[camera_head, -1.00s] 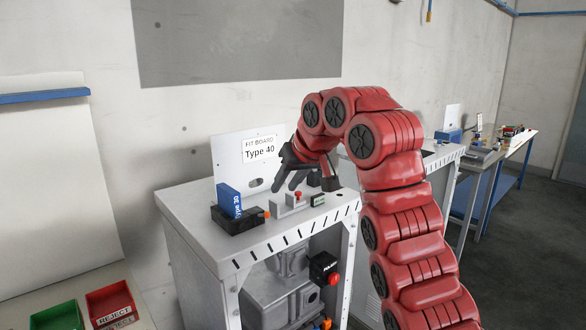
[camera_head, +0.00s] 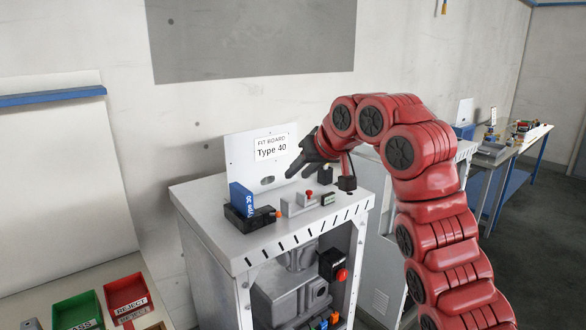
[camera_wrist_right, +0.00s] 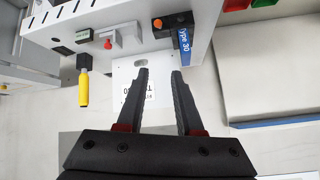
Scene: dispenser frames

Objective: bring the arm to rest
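My right arm (camera_head: 433,190), red and jointed, comes in from the lower right of the head view and arches over the machine top. Its black gripper (camera_head: 292,172) is in front of the white "FIT BOARD Type 40" board (camera_head: 236,152). In the right wrist view the two fingers of the right gripper (camera_wrist_right: 160,75) are spread, with nothing between them. The board (camera_wrist_right: 125,75) shows beyond the fingers there. My left gripper is not in view.
A blue "Type 30" block (camera_head: 240,198) stands in a black holder (camera_head: 250,221) on the white machine top (camera_head: 200,197). A grey fixture with a red button (camera_head: 309,194) is to its right. Green (camera_head: 77,312) and red "REJECT" (camera_head: 126,290) trays lie lower left.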

